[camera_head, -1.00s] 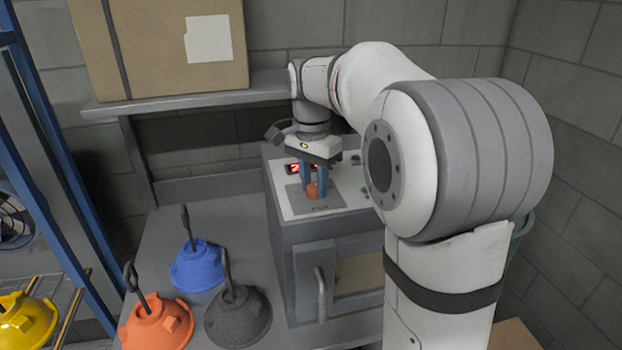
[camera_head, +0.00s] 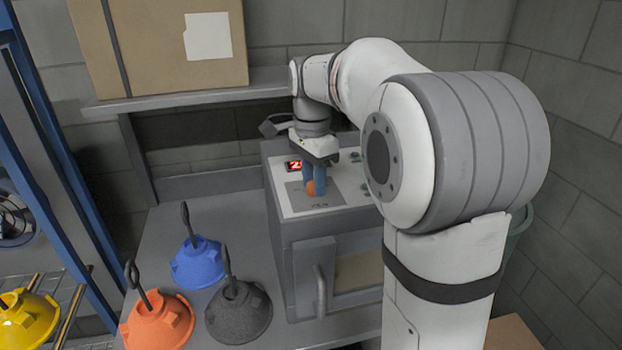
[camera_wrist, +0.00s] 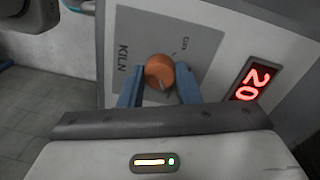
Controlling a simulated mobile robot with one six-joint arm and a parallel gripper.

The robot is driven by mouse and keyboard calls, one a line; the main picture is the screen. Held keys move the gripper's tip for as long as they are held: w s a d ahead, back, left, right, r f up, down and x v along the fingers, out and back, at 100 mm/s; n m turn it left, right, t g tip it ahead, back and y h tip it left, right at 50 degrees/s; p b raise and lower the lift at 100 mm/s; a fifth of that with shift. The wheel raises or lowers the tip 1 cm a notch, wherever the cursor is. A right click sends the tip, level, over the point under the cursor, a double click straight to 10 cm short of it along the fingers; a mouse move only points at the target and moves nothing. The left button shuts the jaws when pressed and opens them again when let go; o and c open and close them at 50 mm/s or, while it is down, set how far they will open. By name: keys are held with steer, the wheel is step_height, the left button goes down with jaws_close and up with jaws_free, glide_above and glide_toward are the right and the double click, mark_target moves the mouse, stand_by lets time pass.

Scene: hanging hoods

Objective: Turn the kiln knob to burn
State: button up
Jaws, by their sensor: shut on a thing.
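The orange kiln knob (camera_wrist: 160,72) sits on a grey plate on the kiln's sloped top panel; it also shows in the head view (camera_head: 311,188). My gripper (camera_wrist: 159,88) has its blue fingers on either side of the knob and is shut on it; in the head view (camera_head: 315,184) it reaches down from above. A burn mark cannot be made out. The red display (camera_wrist: 250,80) reads 20. The kiln (camera_head: 300,235) stands on the bench.
Blue (camera_head: 198,263), orange (camera_head: 157,320) and dark grey (camera_head: 238,310) hoods with hooks stand on the bench left of the kiln. A yellow hood (camera_head: 25,318) sits on a rack at far left. A cardboard box (camera_head: 150,50) rests on the shelf above.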

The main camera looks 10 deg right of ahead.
mark_target(312, 182)
steer(key=o, duration=1)
steer(key=shift+a, duration=0.1)
steer(key=shift+r, duration=0.35)
step_height(312, 182, up, 7)
steer(key=shift+w+r, duration=0.1)
steer(key=shift+w, duration=0.05)
